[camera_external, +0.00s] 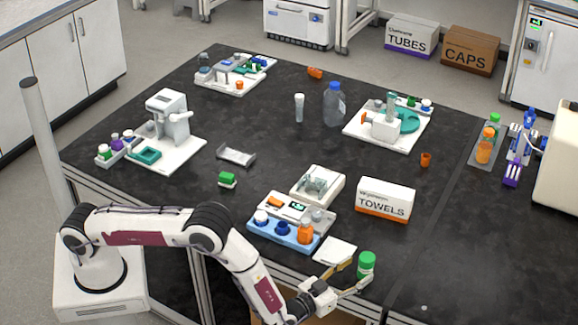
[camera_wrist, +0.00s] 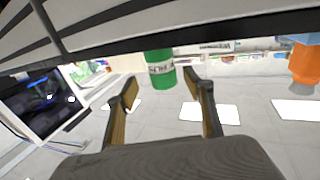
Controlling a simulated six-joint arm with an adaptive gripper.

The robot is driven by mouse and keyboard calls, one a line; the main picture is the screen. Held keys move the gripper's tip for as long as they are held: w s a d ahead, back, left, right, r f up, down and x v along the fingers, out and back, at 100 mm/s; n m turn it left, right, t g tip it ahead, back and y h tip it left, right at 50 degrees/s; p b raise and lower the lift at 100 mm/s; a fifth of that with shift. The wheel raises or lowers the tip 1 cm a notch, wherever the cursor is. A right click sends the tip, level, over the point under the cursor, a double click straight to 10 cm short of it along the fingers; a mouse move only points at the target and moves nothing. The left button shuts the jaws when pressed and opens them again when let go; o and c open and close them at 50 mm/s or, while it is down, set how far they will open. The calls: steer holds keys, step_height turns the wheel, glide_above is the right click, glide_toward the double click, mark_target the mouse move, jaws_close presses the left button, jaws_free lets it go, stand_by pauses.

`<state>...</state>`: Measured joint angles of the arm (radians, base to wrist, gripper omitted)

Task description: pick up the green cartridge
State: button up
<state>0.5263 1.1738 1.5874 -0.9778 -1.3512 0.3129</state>
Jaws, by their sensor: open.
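A green cylindrical jar with a green cap (camera_external: 366,266) stands at the bench's front edge. In the wrist view the green jar with its pale label (camera_wrist: 160,69) shows inverted, between the fingertips as seen from there. My gripper (camera_external: 360,273) is open at the front edge, its tan-padded fingers by the jar; the same open fingers show in the wrist view (camera_wrist: 160,90). I cannot tell whether they touch the jar. Nothing is visibly held.
A white pad (camera_external: 334,251) lies beside the jar. A blue tray with bottles (camera_external: 270,238), a white device (camera_external: 317,187) and a towels box (camera_external: 385,200) stand behind. A small metal rack (camera_external: 236,155) is near the green block.

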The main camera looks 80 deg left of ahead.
mark_target(363, 268)
stand_by(0.3)
steer(key=shift+r+x, duration=0.15)
steer(key=shift+x, duration=1.15)
steer(key=shift+r+x, duration=0.1)
steer(key=shift+x, duration=1.15)
steer(key=shift+a, duration=0.2)
steer(key=c, duration=1.3)
